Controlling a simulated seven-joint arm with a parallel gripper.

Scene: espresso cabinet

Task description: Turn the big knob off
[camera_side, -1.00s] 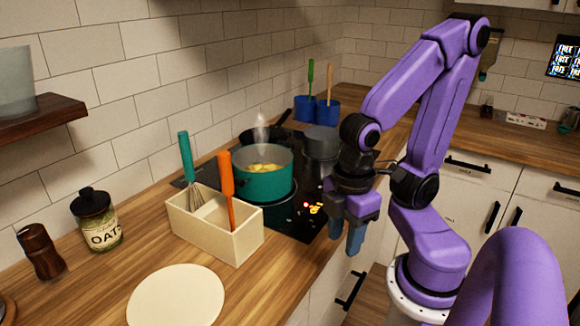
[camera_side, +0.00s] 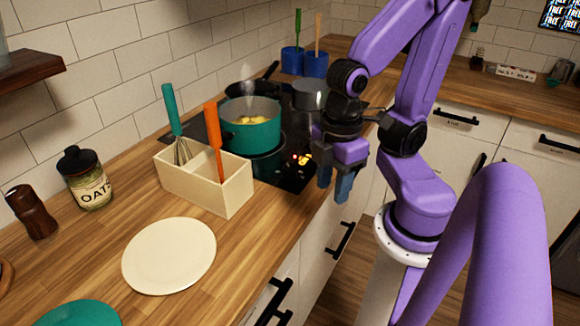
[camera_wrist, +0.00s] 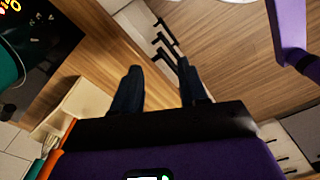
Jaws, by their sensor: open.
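No big knob can be made out in either view. The black cooktop (camera_side: 268,168) has small lit red and yellow marks (camera_side: 303,159) near its front edge; a corner of it shows at the top left of the wrist view (camera_wrist: 45,30). A teal pot (camera_side: 250,132) with yellow food stands steaming on it. My gripper (camera_side: 335,192) points down, just in front of the counter edge and right of the lit marks. In the wrist view its two dark fingers (camera_wrist: 160,80) are apart, with nothing between them.
A cream utensil box (camera_side: 205,182) with a whisk and an orange-handled tool stands left of the cooktop. A pale round plate (camera_side: 169,255) lies nearer. A dark pan and a grey pot (camera_side: 309,94) are behind. Black drawer handles (camera_side: 341,239) stick out below the counter.

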